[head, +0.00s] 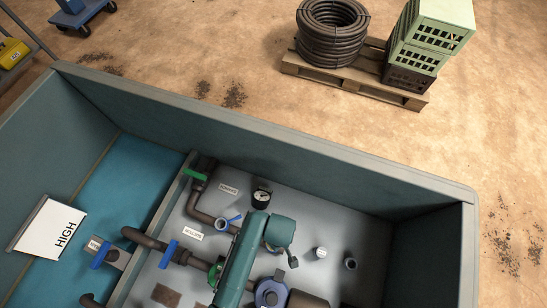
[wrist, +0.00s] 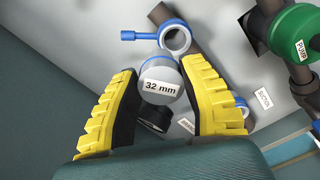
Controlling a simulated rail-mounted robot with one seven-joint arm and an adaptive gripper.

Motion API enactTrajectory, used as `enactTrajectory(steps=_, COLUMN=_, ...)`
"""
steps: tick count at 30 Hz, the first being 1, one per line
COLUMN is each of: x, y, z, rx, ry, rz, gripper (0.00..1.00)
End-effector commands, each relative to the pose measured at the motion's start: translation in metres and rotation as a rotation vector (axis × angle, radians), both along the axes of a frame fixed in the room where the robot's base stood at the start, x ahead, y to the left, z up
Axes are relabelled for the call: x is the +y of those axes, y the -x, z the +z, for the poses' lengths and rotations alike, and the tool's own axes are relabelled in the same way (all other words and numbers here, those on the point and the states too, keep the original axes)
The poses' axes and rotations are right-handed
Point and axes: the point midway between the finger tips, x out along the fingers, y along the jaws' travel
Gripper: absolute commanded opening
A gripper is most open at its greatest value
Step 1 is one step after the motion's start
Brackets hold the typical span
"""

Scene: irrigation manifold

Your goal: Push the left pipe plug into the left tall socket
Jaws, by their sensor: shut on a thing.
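In the wrist view a grey round pipe plug (wrist: 160,74) labelled "32 mm" sits between the two yellow fingers of my gripper (wrist: 160,82), which is shut on it. A black open ring (wrist: 153,121), apparently a socket mouth, shows just below the plug in the picture and is partly covered by it. I cannot tell whether the plug touches or enters a socket. In the head view a pale-topped round fitting (head: 320,253) and a dark open socket (head: 350,264) stand on the grey floor. My fingers cannot be made out there.
A blue ring-shaped fitting with a handle (wrist: 176,38) lies close beyond the plug. A green pump part (wrist: 290,36) and dark pipes are at the right.

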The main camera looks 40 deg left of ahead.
Motion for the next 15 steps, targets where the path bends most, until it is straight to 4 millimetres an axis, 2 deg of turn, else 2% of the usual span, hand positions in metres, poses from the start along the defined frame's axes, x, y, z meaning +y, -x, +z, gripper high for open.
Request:
enactTrajectory(steps=1, x=0.002, y=0.011, z=-0.001, rx=-0.001, ry=0.000, rz=0.087, gripper=0.07)
enactTrajectory(steps=4, x=0.003, y=0.022, z=-0.005, rx=-0.002, ry=-0.001, rz=0.201, gripper=0.07)
enactTrajectory(steps=15, x=0.003, y=0.024, z=-0.028, rx=-0.003, ry=-0.001, rz=0.228, gripper=0.07)
